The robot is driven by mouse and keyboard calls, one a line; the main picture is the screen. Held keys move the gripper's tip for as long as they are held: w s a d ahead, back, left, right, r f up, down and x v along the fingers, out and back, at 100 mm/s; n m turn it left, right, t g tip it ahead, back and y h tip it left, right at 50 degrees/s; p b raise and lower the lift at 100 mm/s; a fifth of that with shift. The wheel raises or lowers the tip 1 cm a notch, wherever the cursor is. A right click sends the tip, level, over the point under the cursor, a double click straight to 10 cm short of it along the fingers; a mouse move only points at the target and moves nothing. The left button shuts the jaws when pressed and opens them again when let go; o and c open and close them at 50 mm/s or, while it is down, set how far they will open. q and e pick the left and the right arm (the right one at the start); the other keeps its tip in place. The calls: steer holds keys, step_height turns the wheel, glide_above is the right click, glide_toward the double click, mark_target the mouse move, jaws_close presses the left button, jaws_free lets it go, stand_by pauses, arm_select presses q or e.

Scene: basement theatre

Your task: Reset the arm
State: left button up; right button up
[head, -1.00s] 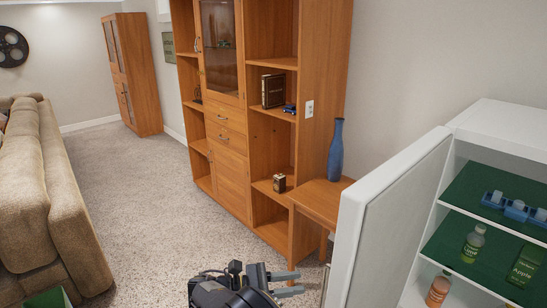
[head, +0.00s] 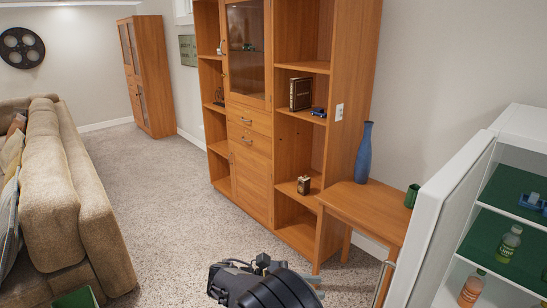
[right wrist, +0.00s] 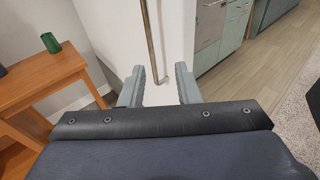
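My right gripper (head: 317,287) is at the bottom middle of the head view, over the carpet and left of the open white fridge door (head: 440,225). In the right wrist view its two grey fingers (right wrist: 160,88) stand apart with nothing between them. The door's metal handle (right wrist: 151,45) shows beyond the fingers; the gripper is not closed on it. My left arm and gripper do not show in the head view.
A wooden side table (head: 370,208) holds a blue vase (head: 364,152) and a green cup (head: 411,196). A tall wooden cabinet (head: 255,155) stands behind it. A beige sofa (head: 75,190) is at left. The carpet (head: 165,190) between sofa and cabinet is clear.

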steer(key=s+d+r+m+g+y, duration=0.2)
steer(key=s+d+m+g+y, duration=0.2)
steer(key=s+d+m+y, duration=0.7)
steer(key=s+r+m+t+y, duration=0.3)
steer(key=s+m+t+y, duration=0.5)
steer(key=s, duration=0.6)
steer(key=shift+s+d+r+m+t+y, duration=0.2)
steer(key=shift+s+r+m+t+y, duration=0.15)
steer(key=shift+m+y, duration=0.2)
